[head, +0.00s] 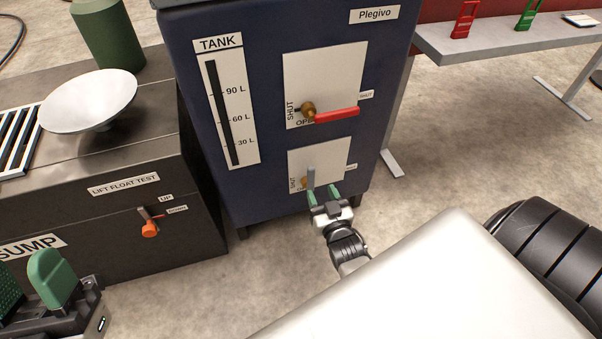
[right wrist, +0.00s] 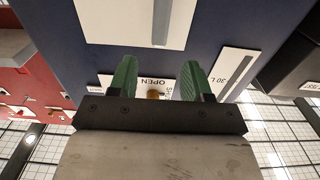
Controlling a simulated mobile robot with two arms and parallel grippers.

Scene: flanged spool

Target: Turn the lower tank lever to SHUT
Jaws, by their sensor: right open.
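The lower tank lever (head: 311,177) is a short grey bar pointing up from a brass pivot on the lower white plate (head: 335,156) of the blue tank cabinet. A sideways SHUT label is at the plate's left; the text below is partly covered. My right gripper (head: 323,192) is open in front of the plate's lower part, its green fingers beside and below the lever, not closed on it. In the upside-down right wrist view the grey lever (right wrist: 160,24) shows at the top, beyond the fingertips. My left gripper (head: 30,283) is at the bottom left, fingers apart and empty.
The upper plate's red lever (head: 338,115) points right, just above the lower plate. The dark sump unit (head: 110,220) with an orange-knobbed lever (head: 150,228) stands at the left. A grey bench (head: 500,40) is at the right. Open floor lies right of the cabinet.

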